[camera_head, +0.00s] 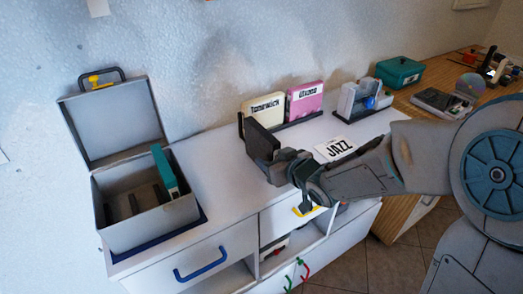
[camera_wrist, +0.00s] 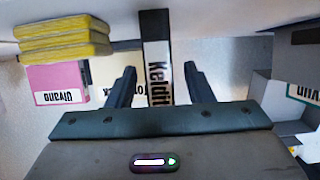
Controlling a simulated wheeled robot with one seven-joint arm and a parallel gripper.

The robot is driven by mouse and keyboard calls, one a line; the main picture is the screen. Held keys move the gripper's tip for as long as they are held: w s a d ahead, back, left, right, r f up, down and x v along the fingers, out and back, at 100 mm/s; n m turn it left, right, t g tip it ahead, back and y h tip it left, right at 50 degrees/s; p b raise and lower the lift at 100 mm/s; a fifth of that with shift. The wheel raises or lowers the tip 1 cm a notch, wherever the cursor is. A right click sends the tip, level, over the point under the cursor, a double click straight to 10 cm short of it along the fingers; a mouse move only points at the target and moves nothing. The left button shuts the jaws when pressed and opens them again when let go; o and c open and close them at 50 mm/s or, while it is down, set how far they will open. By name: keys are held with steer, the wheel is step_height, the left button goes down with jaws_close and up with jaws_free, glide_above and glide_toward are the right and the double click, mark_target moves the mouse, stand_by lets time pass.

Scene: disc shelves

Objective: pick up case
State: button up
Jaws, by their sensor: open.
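In the wrist view a dark, narrow case (camera_wrist: 156,30) with a white label reading "Keldit" stands between the two fingers of my gripper (camera_wrist: 161,85). The fingers are open, with a gap on each side of the case. A cream case lies partly hidden behind it. In the head view my gripper (camera_head: 264,141) is over the white counter, in front of the cream case (camera_head: 263,104).
A pink case (camera_head: 305,99) stands beside the cream one in a dark rack. An open grey box (camera_head: 150,224) holding a teal case (camera_head: 164,170) is at left. A "JAZZ" sign (camera_head: 340,148) lies right of my gripper. Yellow stacked items (camera_wrist: 62,38) show in the wrist view.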

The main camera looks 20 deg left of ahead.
steer(key=shift+w+a+f, duration=0.2)
steer(key=shift+w+a, duration=0.1)
steer(key=shift+a, duration=0.15)
jaws_close()
